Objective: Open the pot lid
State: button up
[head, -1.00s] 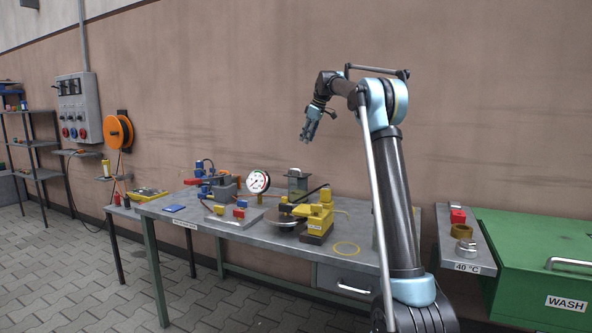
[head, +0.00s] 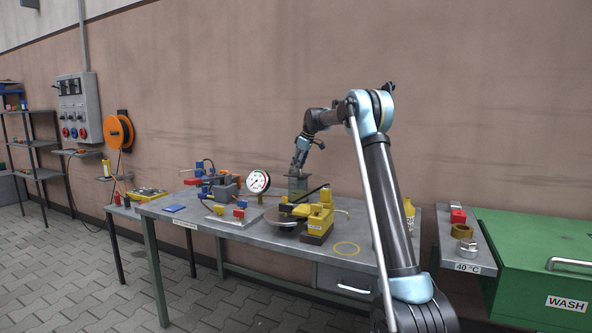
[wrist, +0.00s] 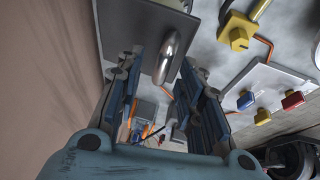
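The pot (head: 297,187) is a grey metal box-shaped vessel at the back of the workbench. Its flat grey lid (wrist: 135,40) with a curved metal handle (wrist: 167,57) fills the upper left of the wrist view. My gripper (head: 299,166) points down just above the pot. In the wrist view its two fingers (wrist: 160,75) are spread apart, with the handle showing between their tips. I cannot tell whether the handle lies fully between the fingers or just beyond them. The gripper holds nothing that I can see. The lid appears to be on the pot.
The steel workbench (head: 262,240) holds a pressure gauge (head: 258,181) left of the pot. A plate with red, blue and yellow valve parts (head: 233,216) and a yellow device (head: 318,217) stand in front. A yellow ring (head: 346,248) lies at front right. The brown wall is close behind.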

jog(key=shift+w+a+f, duration=0.1)
jog(key=shift+a+f, duration=0.1)
jog(key=shift+f, duration=0.3)
